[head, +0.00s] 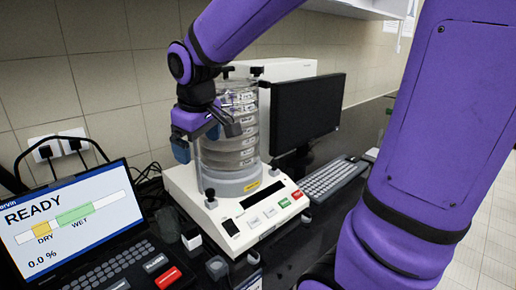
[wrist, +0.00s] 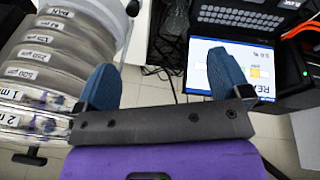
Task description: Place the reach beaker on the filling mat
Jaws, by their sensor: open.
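My gripper (head: 197,142) is raised beside the left of the sieve stack in the head view, fingers pointing down. In the wrist view its two blue fingers (wrist: 163,82) are wide apart with nothing between them. A clear, glassy object (wrist: 175,18) is at the top edge of the wrist view, beside the laptop and beyond the fingers. A dim object (head: 168,225) between laptop and shaker in the head view may be the same one. I cannot tell whether it is the reach beaker. I cannot make out the filling mat in either view.
The sieve shaker (head: 226,228) carries a stack of clear sieves (head: 230,150), close to my gripper. The laptop (head: 72,215) at left reads READY, 0.0 %. A monitor (head: 306,110) and keyboard (head: 334,178) stand right of the shaker. Cables lie behind the laptop.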

